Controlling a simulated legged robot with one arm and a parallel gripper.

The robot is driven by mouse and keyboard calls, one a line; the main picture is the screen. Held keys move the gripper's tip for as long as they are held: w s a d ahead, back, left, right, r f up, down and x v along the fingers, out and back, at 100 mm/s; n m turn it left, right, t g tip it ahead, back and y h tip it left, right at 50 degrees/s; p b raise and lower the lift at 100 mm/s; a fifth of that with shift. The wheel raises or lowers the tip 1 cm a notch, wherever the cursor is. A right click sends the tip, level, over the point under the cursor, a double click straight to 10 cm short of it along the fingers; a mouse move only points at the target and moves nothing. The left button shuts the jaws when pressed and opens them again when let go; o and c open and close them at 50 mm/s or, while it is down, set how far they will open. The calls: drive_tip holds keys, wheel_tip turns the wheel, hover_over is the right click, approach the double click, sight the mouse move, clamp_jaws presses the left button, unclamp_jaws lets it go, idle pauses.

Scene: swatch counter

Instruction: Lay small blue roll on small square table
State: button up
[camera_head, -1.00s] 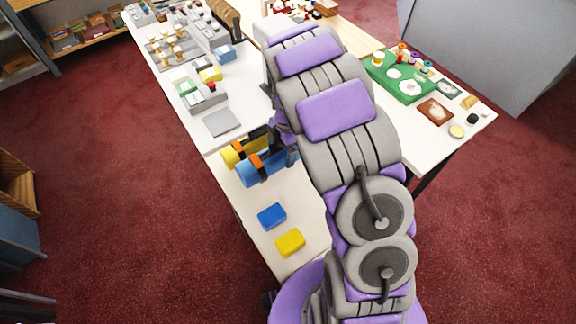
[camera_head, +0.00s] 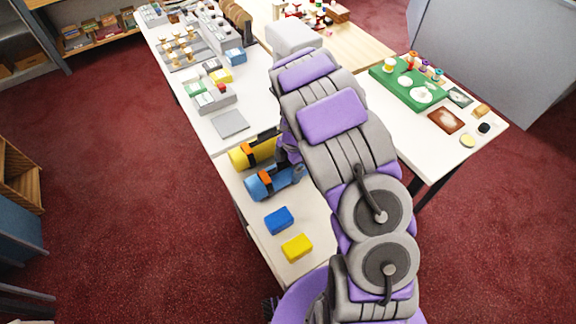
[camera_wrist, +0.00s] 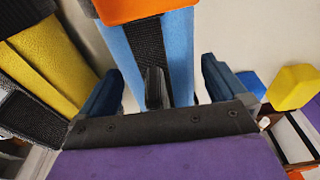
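The small blue roll (camera_head: 262,184), with an orange band and a dark strap, lies on the white surface in front of the counter in the head view. In the wrist view the blue roll (camera_wrist: 180,50) extends between and beyond my gripper's fingers. My gripper (camera_wrist: 160,88) is open, with a dark blue finger on each side of the roll and visible gaps. In the head view my arm mostly hides the gripper. The near white table top (camera_head: 255,217) bears the roll; I cannot tell for sure that it is the small square table.
A yellow roll (camera_head: 244,155) lies just behind the blue one. A blue block (camera_head: 279,220) and a yellow block (camera_head: 297,247) are on the near surface. A grey plate (camera_head: 230,123) and boxes stand on the counter. A green board (camera_head: 392,90) is at right.

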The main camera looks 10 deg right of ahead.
drive_tip(key=shift+r, duration=0.1)
drive_tip(key=shift+d+r, duration=0.15)
drive_tip(key=shift+r, duration=0.05)
drive_tip(key=r, duration=0.3)
drive_tip(key=d+r+p, duration=0.1)
drive_tip(key=r, duration=0.3)
drive_tip(key=r+p, duration=0.1)
drive_tip(key=r, duration=0.3)
drive_tip(key=shift+w+d, duration=0.25)
drive_tip(key=shift+w, duration=0.05)
drive_tip(key=shift+s+r, duration=0.1)
drive_tip(key=shift+r, duration=0.3)
drive_tip(key=s+r+m, duration=1)
drive_tip(key=s+r, duration=0.2)
drive_tip(key=s, duration=0.3)
drive_tip(key=s+r+m+h, duration=0.1)
drive_tip(key=s+m, duration=0.4)
drive_tip(key=s, duration=0.5)
drive_tip(key=s+a+r+m+g, duration=0.1)
drive_tip(key=s+r+m, duration=0.2)
drive_tip(key=s+m, duration=0.3)
drive_tip(key=s, duration=0.4)
drive_tip(key=shift+s+a+r+m+h, duration=0.2)
drive_tip(key=shift+m+h, duration=0.1)
drive_tip(key=shift+h, duration=0.1)
